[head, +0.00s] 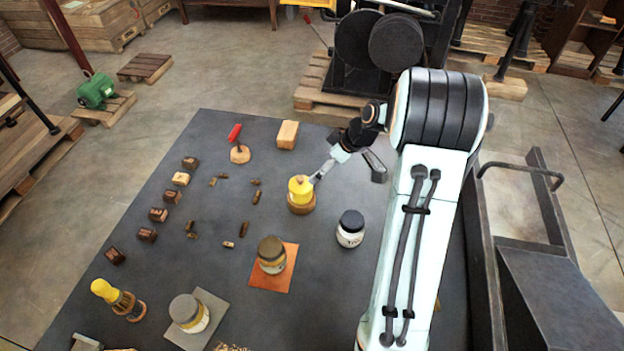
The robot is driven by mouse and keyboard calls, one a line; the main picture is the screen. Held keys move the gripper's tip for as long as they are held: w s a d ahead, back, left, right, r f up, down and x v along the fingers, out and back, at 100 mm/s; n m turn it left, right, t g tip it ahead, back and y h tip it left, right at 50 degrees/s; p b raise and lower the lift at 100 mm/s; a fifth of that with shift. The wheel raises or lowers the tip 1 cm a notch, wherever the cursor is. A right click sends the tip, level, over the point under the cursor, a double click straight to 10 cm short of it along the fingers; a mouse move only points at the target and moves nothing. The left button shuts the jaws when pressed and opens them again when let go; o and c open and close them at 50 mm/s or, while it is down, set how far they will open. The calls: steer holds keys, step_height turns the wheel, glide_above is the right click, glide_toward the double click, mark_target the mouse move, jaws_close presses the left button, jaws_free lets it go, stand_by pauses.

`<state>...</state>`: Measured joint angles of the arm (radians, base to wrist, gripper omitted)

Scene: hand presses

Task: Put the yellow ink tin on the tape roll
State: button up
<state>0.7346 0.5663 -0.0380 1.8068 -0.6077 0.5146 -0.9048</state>
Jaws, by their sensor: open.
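The yellow ink tin (300,187) is near the middle of the dark table. It appears to rest upright on the brown tape roll (302,208), whose lower rim shows beneath it. My gripper (316,180) is open, with its visible finger close against the right side of the tin. I cannot tell whether that finger touches the tin. The other finger is hidden or too small to make out.
A white jar with a black lid (350,229) stands to the right. One jar (271,254) is on an orange sheet (287,280), another (189,312) on a grey sheet. Small letter blocks line the left.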

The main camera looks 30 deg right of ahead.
steer(key=s+a+r+m+g+h, duration=0.1)
steer(key=s+a+r+g, duration=0.1)
steer(key=s+a+r, duration=0.35)
steer(key=s+a+r+m+g, duration=0.1)
steer(key=s+a+r, duration=0.2)
steer(key=s+a, duration=0.55)
steer(key=s+a+m+g, duration=0.1)
steer(key=s+a, duration=0.2)
steer(key=s, duration=0.3)
steer(key=s+a+m+g+h, duration=0.1)
steer(key=s+a, duration=0.3)
steer(key=s, duration=0.1)
steer(key=shift+s+r+m, duration=0.2)
steer(key=shift+s+m, duration=0.1)
steer(key=shift+s, duration=0.1)
